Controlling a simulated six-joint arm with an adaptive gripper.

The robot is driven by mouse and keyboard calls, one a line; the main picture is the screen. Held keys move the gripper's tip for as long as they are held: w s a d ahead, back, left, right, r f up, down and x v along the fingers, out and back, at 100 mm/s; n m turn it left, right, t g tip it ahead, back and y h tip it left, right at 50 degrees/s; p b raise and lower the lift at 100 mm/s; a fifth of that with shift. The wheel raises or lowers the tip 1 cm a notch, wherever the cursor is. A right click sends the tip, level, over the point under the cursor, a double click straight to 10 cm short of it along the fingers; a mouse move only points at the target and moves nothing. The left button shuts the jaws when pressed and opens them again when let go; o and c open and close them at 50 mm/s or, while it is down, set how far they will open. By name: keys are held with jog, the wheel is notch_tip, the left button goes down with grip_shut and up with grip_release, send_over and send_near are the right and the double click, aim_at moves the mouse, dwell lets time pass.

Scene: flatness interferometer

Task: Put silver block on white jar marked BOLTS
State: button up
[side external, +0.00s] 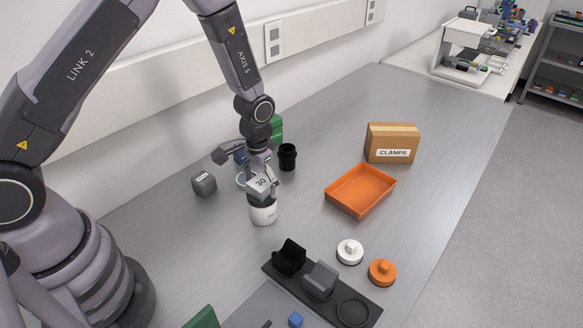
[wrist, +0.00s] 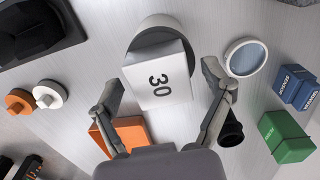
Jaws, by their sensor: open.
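The silver block (side external: 261,186), marked 30, sits at the top of the white jar (side external: 263,214). In the wrist view the block (wrist: 158,80) covers part of the jar's dark top, and the jar's pale wall (wrist: 160,21) shows behind it. The jar's label is too small to read in full. My gripper (wrist: 163,77) is open, with one finger on each side of the block and visible gaps between. In the side view my gripper (side external: 262,178) is just above the jar and partly hides the block.
A dark grey block (side external: 204,184) and a black cup (side external: 287,157) stand near the jar. An orange tray (side external: 360,190), a CLAMPS box (side external: 392,143), white (side external: 349,252) and orange (side external: 382,272) knobbed lids and a black fixture (side external: 320,290) are to the right and front.

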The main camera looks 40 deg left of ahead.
jog(key=shift+r, duration=0.15)
notch_tip(320, 180, up, 12)
jog(key=f, duration=0.1)
notch_tip(320, 180, up, 15)
jog(key=t, duration=0.2)
send_over(261, 182)
jog(key=s+a, duration=0.3)
jog(key=s, duration=0.4)
jog(key=s+a+r+t, duration=0.1)
jog(key=s+r, duration=0.2)
jog(key=s, duration=0.5)
jog(key=s+a+r+t, duration=0.2)
jog(key=s+r, duration=0.1)
jog(key=s, duration=0.5)
jog(key=shift+s+t, duration=0.3)
jog(key=shift+s, duration=0.05)
